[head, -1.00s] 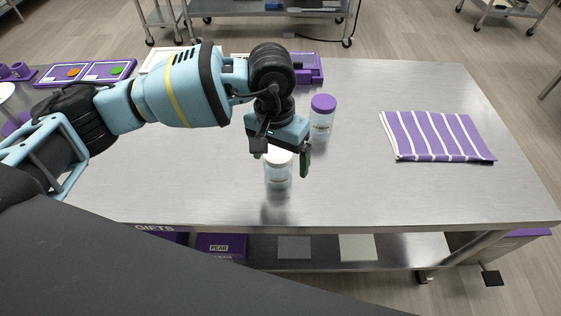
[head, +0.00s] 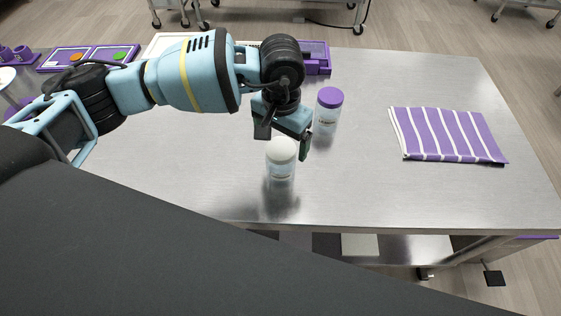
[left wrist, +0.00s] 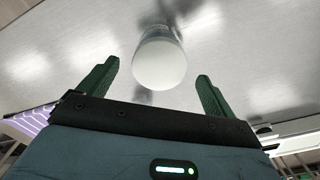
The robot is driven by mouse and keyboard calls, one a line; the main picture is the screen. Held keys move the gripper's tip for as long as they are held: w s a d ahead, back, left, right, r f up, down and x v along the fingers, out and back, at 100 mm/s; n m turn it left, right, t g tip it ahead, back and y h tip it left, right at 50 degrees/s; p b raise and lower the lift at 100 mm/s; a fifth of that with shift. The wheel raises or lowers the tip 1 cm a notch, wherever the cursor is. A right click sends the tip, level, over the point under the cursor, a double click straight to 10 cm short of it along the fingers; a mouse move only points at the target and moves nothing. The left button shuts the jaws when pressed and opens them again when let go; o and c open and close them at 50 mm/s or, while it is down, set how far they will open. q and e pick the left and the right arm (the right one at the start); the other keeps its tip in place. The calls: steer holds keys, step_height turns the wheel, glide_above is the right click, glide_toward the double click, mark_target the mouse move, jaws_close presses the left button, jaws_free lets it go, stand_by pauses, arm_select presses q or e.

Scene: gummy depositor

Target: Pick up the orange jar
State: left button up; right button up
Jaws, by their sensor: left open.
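No jar in view is plainly orange, and I cannot read the labels. A clear jar with a white lid (head: 281,168) stands upright near the table's front edge. A clear jar with a purple lid (head: 327,112) stands behind it to the right. My left gripper (head: 284,142) is open and empty, just above and behind the white-lidded jar. In the left wrist view the white lid (left wrist: 159,64) shows between and beyond the two green fingertips (left wrist: 156,72), with no contact visible. My right gripper is not in view.
A striped purple cloth (head: 447,135) lies on the right of the metal table (head: 390,195). Purple trays with orange and green pieces (head: 88,58) sit at the back left. A purple holder (head: 316,58) stands behind my wrist. The table's front right is clear.

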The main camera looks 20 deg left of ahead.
mark_target(281, 148)
arm_select(q)
steer(key=f, duration=0.4)
steer(key=shift+s+f+p, duration=0.2)
steer(key=shift+f+p, duration=0.1)
steer(key=shift+f, duration=0.1)
steer(key=shift+c, duration=0.4)
steer(key=c, duration=1)
